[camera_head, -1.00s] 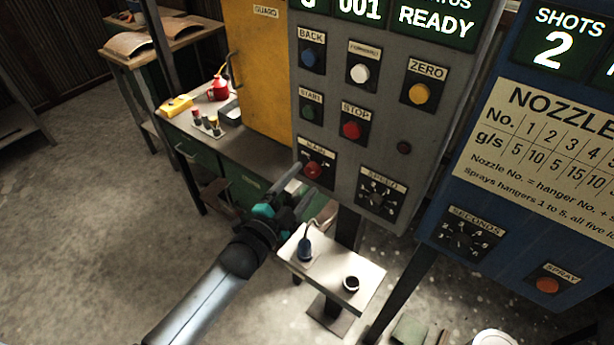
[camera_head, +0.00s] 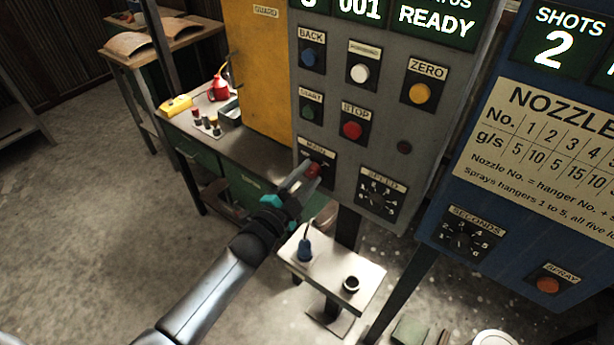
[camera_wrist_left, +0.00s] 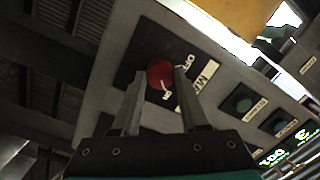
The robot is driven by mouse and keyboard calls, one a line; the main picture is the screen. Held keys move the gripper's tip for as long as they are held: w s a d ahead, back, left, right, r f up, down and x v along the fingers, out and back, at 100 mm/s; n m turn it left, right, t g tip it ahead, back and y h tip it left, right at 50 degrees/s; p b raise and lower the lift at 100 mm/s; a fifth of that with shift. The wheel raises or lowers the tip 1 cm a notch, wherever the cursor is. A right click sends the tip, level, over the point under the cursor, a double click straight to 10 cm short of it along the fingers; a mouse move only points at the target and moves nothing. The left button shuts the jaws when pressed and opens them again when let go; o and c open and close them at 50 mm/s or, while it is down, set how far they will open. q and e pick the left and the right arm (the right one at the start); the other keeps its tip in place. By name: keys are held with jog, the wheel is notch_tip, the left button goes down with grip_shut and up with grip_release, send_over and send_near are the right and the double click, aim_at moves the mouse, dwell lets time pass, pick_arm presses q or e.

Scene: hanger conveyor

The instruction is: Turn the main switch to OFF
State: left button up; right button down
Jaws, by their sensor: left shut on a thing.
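The main switch is a red round knob (camera_head: 314,170) on a dark plate under a MAIN label, low on the left of the grey control panel (camera_head: 390,130). My left gripper (camera_head: 306,176) is at the panel with its fingers on the knob. In the left wrist view, the red knob (camera_wrist_left: 160,74) sits between the two fingertips (camera_wrist_left: 158,82), with a white mark on its face. The letters beside it are partly covered by the fingers, so I cannot tell which position it points to. My right gripper is not in view.
The SPEED dial (camera_head: 377,194) is just right of the switch, and the STOP button (camera_head: 352,130) is above it. A small white shelf (camera_head: 335,283) with a blue object and a cup is below. A yellow guard door (camera_head: 258,70) is on the left.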

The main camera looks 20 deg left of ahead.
pick_arm(q)
grip_shut()
jog(key=n+p, duration=0.2)
jog(key=n, duration=0.1)
jog(key=shift+r+n, duration=0.15)
jog(key=shift+n, duration=0.25)
jog(key=n+p, duration=0.2)
jog(key=n, duration=0.2)
jog(key=shift+a+g, duration=0.1)
jog(key=shift+g, duration=0.3)
jog(key=n, duration=0.4)
jog(key=shift+h, duration=0.3)
jog(key=shift+a+n+g+h, duration=0.1)
jog(key=shift+n+g+h, duration=0.2)
jog(key=shift+n, duration=2.3)
jog(key=o, duration=0.7)
grip_release()
